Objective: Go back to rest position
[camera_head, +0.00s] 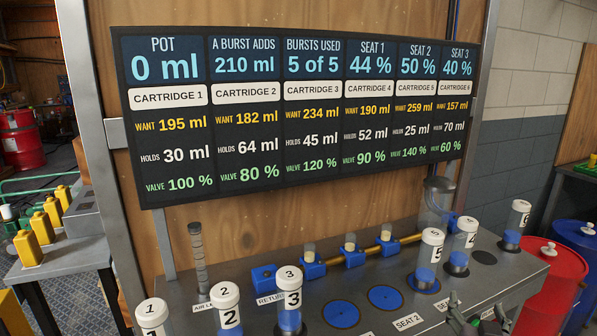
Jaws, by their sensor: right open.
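My right gripper (478,316) is at the bottom right edge of the view, its dark fingers apart and empty, low in front of the bench. Most of it is cut off by the frame. My left gripper is out of view. Clear numbered cartridges with white caps stand upright: 1 (152,318), 2 (229,312) and 3 (290,310) at the front left, 5 (427,262), 4 (461,248) and 6 (515,226) at the right. Cartridge 5 stands on a blue round seat. The board (300,110) reads pot 0 ml and bursts used 5 of 5.
The grey bench (222,258) bears two bare blue discs (341,313), a ribbed post (198,255), a brass pipe with blue valves (355,256) and a clear cylinder (437,202). Red and blue drums (545,290) stand at right. A side table with yellow blocks (42,228) is at left.

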